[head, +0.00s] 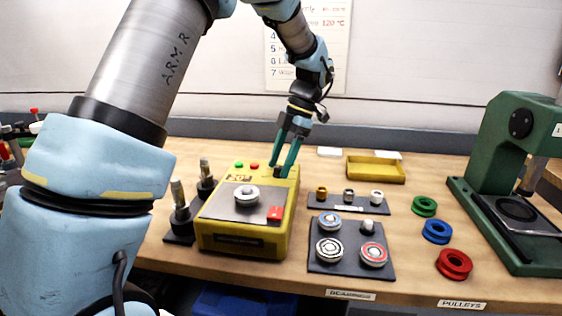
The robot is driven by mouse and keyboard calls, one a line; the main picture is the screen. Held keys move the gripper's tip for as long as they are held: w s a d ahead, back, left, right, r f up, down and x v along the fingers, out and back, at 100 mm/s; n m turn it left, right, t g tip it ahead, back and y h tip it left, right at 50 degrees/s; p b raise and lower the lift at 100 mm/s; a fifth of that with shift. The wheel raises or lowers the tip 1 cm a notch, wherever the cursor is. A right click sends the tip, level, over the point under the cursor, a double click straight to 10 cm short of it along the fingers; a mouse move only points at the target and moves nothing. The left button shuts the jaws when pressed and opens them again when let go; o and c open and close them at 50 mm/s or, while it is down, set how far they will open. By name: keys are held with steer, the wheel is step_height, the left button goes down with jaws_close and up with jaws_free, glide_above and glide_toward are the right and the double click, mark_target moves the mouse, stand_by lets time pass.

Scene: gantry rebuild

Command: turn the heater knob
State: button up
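The heater (225,228) is a yellow box on the workbench with a grey top plate. A round metal piece (246,194) sits on its plate, and a red part (275,213) is at its front right. Green and red buttons and a small display panel are at the back of its top. My gripper (279,171) points down at the heater's back right corner, with its two teal fingers apart. No knob shows clearly; the fingers cover that corner. I cannot tell whether the fingertips touch anything.
Dark stands with posts (180,208) are left of the heater. A bearing tray (320,268) and a smaller parts tray (372,208) are right. A yellow bin (375,170) stands behind. Coloured rings (436,231) and a green press (500,150) are further right.

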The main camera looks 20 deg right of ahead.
jaws_close()
